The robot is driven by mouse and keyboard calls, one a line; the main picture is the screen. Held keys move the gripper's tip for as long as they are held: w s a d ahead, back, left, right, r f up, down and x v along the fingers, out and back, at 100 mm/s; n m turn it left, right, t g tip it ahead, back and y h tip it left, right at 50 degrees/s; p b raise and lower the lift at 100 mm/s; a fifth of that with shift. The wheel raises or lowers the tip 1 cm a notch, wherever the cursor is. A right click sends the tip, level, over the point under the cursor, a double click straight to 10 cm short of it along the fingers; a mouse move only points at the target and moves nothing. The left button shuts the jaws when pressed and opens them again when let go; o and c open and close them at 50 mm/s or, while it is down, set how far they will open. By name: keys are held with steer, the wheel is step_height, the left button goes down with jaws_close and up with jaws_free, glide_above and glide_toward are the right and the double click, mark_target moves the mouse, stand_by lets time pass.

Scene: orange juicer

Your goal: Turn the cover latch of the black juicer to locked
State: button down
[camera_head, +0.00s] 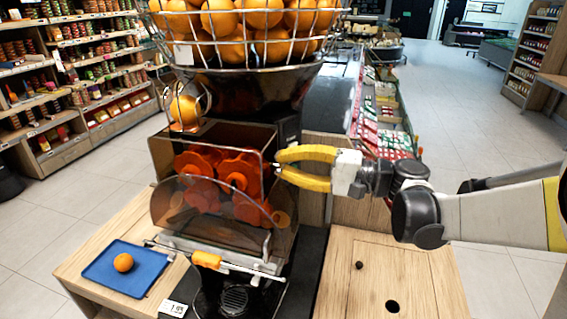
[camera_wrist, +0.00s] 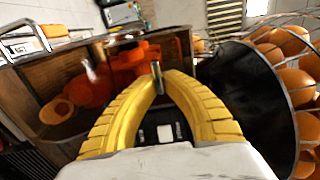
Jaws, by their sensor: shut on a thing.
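The black juicer (camera_head: 262,88) stands on a wooden counter, with a see-through cover (camera_head: 205,207) over its orange pressing parts (camera_head: 225,175). My gripper (camera_head: 278,163) reaches in from the right to the upper right side of the juicer's housing. In the wrist view, its yellow fingers come together on a small upright metal pin, which I take to be the cover latch (camera_wrist: 156,68). Whether the latch stands locked or unlocked, I cannot tell.
A wire basket of oranges (camera_head: 245,22) tops the juicer. A blue tray (camera_head: 118,278) with one orange (camera_head: 123,262) lies at the left. An orange-gripped metal handle (camera_head: 207,259) sticks out in front. The wooden counter (camera_head: 420,275) at the right is mostly clear.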

steer(key=c, duration=1.5)
jaws_free()
steer(key=v, duration=1.2)
